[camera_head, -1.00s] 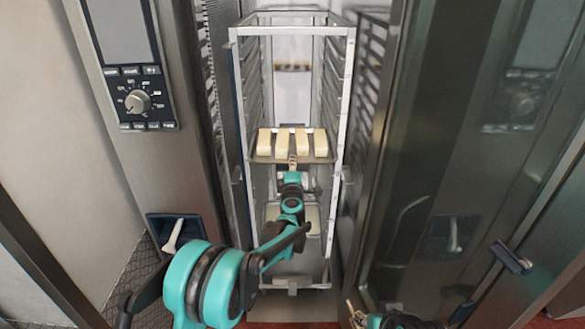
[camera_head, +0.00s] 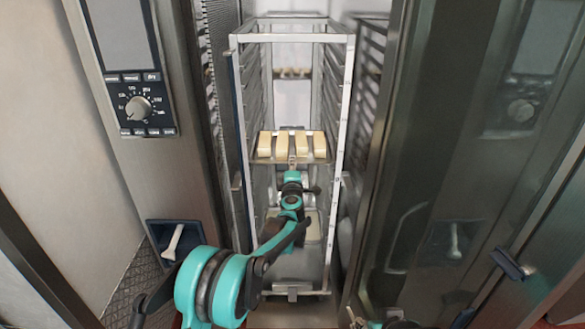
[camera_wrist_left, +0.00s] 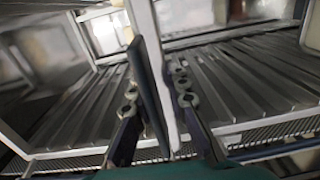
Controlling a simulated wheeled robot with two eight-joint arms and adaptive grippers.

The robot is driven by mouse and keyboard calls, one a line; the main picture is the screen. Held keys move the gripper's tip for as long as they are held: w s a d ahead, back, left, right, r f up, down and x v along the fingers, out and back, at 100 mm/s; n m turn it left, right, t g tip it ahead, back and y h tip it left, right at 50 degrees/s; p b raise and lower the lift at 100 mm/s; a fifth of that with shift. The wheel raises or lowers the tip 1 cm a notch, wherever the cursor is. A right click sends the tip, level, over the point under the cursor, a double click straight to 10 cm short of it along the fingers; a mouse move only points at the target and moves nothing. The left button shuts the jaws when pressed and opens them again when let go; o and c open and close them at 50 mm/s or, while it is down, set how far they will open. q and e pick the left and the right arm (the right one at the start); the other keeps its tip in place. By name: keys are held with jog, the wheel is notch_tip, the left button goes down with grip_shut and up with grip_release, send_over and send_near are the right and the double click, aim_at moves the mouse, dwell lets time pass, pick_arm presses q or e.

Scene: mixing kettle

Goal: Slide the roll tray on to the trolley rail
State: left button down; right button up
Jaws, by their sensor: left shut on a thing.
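The roll tray (camera_head: 264,160) carries several pale loaf-shaped blocks (camera_head: 299,144). It lies level between the side posts of the tall metal trolley (camera_head: 344,110), about midway up. My left gripper (camera_head: 292,163) is shut on the middle of the tray's near edge. In the left wrist view a thin strip (camera_wrist_left: 168,85), apparently the tray edge-on, lies between the left fingers (camera_wrist_left: 155,100). The blocks and depth hide how the tray's far sides meet the rails (camera_head: 335,85). Only part of my right gripper (camera_head: 362,318) shows at the bottom edge; its fingers are unclear.
The trolley stands in an open oven cabinet. Another tray (camera_head: 292,73) sits deeper inside. A lower tray (camera_head: 312,228) is partly behind my arm.

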pick_arm(q)
jog(key=shift+w, duration=1.5)
jog(key=c, duration=1.4)
grip_release()
jog(key=shift+s+r, duration=0.1)
jog(key=o, duration=0.5)
jog(key=shift+s+r+b, duration=0.1)
jog(key=shift+s+b, duration=0.25)
jog(key=shift+s, duration=4.65)
